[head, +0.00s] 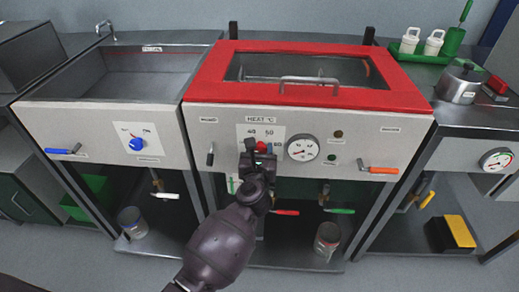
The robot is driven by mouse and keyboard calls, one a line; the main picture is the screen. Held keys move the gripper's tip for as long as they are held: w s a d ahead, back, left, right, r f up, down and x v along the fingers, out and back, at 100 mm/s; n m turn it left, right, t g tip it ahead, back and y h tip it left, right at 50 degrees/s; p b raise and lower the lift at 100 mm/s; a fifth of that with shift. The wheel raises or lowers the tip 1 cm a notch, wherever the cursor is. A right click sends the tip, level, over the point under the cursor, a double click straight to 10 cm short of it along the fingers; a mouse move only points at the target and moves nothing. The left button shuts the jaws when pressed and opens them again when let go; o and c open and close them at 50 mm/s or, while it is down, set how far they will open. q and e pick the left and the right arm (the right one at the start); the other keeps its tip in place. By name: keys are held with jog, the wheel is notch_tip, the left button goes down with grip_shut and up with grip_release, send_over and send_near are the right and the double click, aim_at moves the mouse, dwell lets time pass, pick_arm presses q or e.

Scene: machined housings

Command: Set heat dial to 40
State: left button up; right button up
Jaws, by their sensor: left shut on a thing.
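The heat dial (262,147) is on the pale front panel of the middle unit, below a "HEAT °C" label. A small red part of it shows; the rest is hidden behind my gripper. The scale plate (253,129) around it shows 40 at upper left, 50 at upper right and 60 at right. My left gripper (258,151) is at the dial and shut on it. Its arm rises from the bottom of the head view. The dial's exact pointer direction cannot be told. My right gripper is not in view.
A round gauge (303,148) sits just right of the dial. A black lever (210,154) is to its left, an orange handle (379,170) at far right. A red-framed lid (310,98) with a bar handle is above. Red and green valve handles are below.

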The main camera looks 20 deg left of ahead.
pick_arm(q)
jog(key=shift+r+m+p, duration=0.3)
jog(key=shift+m+p, duration=0.4)
jog(key=shift+m, duration=0.2)
jog(key=m+p, duration=0.2)
jog(key=m, duration=0.1)
jog(key=m+p, duration=0.1)
jog(key=m, duration=0.2)
jog(key=shift+f+m+p, duration=0.15)
jog(key=shift+m+p, duration=0.45)
jog(key=shift+m, duration=0.2)
jog(key=shift+f+m+p, duration=0.15)
jog(key=shift+m+p, duration=0.25)
jog(key=shift+m, duration=0.6)
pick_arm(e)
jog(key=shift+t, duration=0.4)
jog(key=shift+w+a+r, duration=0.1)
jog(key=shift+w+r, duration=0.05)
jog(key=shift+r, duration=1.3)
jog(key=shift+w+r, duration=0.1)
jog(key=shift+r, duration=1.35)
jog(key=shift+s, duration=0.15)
pick_arm(q)
jog(key=o, duration=0.8)
jog(key=shift+o, duration=0.6)
